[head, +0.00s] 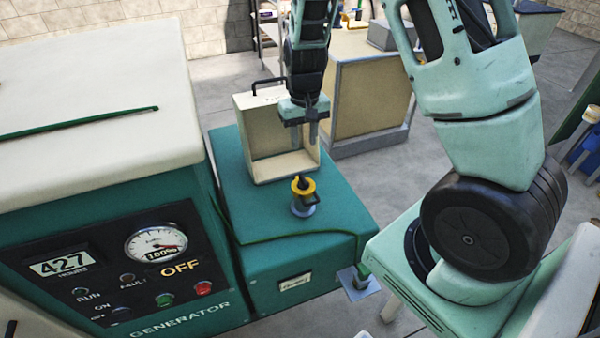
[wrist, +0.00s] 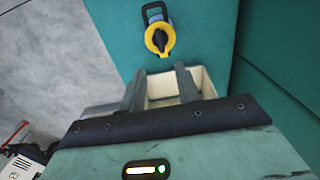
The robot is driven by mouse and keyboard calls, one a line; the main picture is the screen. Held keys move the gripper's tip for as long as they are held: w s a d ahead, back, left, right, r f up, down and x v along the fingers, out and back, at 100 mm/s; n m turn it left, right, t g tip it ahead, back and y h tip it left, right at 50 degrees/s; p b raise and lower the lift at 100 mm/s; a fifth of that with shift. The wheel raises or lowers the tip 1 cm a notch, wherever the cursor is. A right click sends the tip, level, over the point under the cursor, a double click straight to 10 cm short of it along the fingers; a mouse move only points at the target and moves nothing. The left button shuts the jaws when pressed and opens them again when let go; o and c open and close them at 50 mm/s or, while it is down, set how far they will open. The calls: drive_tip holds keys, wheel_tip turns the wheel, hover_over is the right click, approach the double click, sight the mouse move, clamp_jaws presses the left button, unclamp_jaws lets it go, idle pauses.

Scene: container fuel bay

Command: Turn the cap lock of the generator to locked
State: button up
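The generator (head: 110,235) is a green cabinet with a cream top at the left of the head view. A lower green housing (head: 243,185) adjoins it. On this housing stands the fuel cap, a yellow ring with a black lock piece (head: 303,187) on a grey neck. The cap lock also shows at the top of the wrist view (wrist: 158,38), beside a black loop. My gripper (head: 305,138) points down behind and above the cap, apart from it. Its two fingers are spread and empty in the wrist view (wrist: 160,80). I cannot tell which lock position the black piece marks.
A cream, open-faced cover (head: 246,125) with a black handle stands on the housing just behind the cap, close to my gripper. A green cord (head: 290,234) runs across the housing's front. A wooden cabinet (head: 365,85) stands behind. Space above the cap looks clear.

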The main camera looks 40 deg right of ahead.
sight(303, 178)
wheel_tip(303, 178, down, 14)
drive_tip(key=shift+r+p, duration=0.2)
drive_tip(key=shift+p, duration=0.95)
drive_tip(key=shift+c, duration=0.3)
clamp_jaws()
